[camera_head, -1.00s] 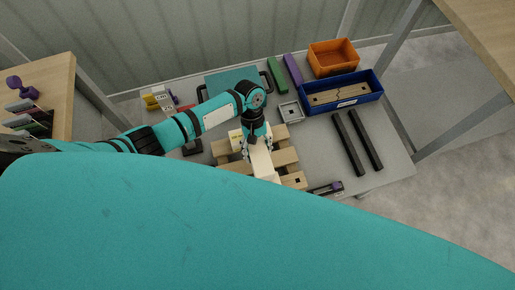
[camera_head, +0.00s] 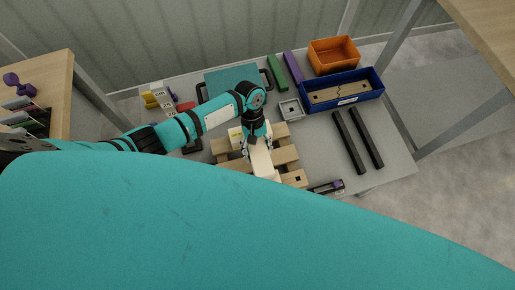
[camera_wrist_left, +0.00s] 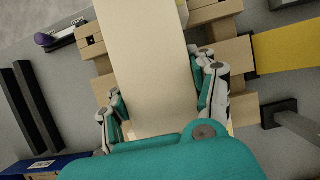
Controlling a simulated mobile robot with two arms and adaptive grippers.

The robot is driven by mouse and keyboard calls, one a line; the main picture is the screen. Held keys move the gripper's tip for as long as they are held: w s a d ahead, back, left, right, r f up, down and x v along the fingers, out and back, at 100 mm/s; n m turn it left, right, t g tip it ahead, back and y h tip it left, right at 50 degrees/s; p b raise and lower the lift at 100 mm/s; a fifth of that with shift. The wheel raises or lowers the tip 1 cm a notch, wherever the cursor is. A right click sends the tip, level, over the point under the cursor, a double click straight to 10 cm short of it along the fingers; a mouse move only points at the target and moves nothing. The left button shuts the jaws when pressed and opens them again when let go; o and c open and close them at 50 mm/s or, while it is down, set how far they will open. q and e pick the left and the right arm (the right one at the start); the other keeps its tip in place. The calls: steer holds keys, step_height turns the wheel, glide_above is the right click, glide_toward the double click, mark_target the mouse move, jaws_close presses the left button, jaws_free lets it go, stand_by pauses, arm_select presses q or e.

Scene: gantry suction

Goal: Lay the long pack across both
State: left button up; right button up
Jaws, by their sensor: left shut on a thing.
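The long pack is a cream box (camera_head: 262,164) shut between the fingers of my left gripper (camera_head: 258,145). It lies over a frame of wooden slats (camera_head: 287,156) on the grey table, and I cannot tell whether it touches them. In the left wrist view the pack (camera_wrist_left: 143,50) runs away from my left gripper (camera_wrist_left: 162,105), with one finger on each side. Wooden slats (camera_wrist_left: 222,55) show on both sides of it. The pack hides the middle of the slats. My right gripper is not in view.
Two black bars (camera_head: 348,143) lie to the right on the table. A blue bin (camera_head: 375,92) with wooden pieces and an orange bin (camera_head: 333,55) stand at the back right. A small grey tray (camera_head: 290,110) sits behind the slats.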

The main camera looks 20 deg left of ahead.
arm_select(q)
steer(key=shift+f, duration=0.1)
steer(key=o, duration=1.7)
steer(key=v, duration=1.2)
